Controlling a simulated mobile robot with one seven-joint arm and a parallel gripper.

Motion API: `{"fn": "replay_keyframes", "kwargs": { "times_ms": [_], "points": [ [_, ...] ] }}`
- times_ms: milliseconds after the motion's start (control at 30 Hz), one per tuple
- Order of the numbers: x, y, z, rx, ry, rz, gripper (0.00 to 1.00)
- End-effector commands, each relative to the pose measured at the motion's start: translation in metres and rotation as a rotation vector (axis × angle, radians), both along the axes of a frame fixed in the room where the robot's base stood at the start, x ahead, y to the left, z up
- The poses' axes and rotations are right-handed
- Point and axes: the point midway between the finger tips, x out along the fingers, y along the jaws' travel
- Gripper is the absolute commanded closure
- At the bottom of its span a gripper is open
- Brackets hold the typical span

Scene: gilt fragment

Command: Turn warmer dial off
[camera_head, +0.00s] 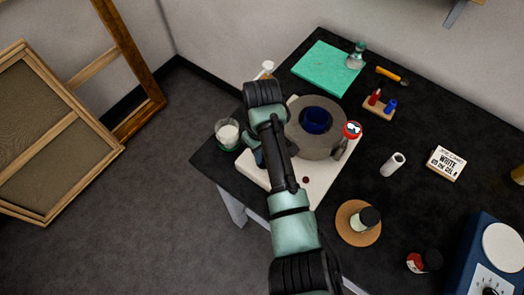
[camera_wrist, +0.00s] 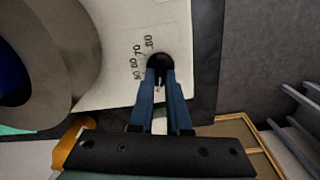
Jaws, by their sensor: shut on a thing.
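The warmer is a cream-white base (camera_head: 318,186) with a thick grey ring (camera_head: 302,143) on top and a dark blue pot (camera_head: 316,121) in the ring. In the wrist view, the black round dial (camera_wrist: 159,60) sits on the white base (camera_wrist: 120,85), with printed numbers beside it. My gripper (camera_wrist: 160,82) has its two blue fingers shut on the dial. The fingers cover part of the dial, so its pointer setting cannot be read. In the head view my arm hides the dial and most of the gripper.
A glass of white stuff (camera_head: 228,134) stands left of the warmer. A can (camera_head: 352,130), a white roll (camera_head: 393,164) and a jar on a cork disc (camera_head: 346,229) stand to its right. A green mat (camera_head: 322,69) lies behind. Wooden frames (camera_head: 60,130) lean at left.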

Motion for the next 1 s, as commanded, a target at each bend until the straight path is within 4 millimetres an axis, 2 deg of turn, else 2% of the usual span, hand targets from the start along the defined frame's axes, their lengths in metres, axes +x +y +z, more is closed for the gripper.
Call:
{"fn": "replay_keyframes", "kwargs": {
  "times_ms": [233,267,400,433,767,867,1000],
  "points": [
    [0.001,0.001,0.001,0.001,-0.003,0.004,1.0],
    [0.001,0.001,0.001,0.001,-0.003,0.004,0.83],
    [0.001,0.001,0.001,0.001,-0.002,0.003,0.58],
    [0.001,0.001,0.001,0.001,-0.002,0.003,0.55],
    [0.001,0.0,0.003,0.001,-0.002,0.002,0.55],
    [0.001,0.0,0.012,0.0,-0.004,0.001,0.55],
    [0.002,0.001,0.039,0.001,-0.009,0.002,0.55]
  ]
}}
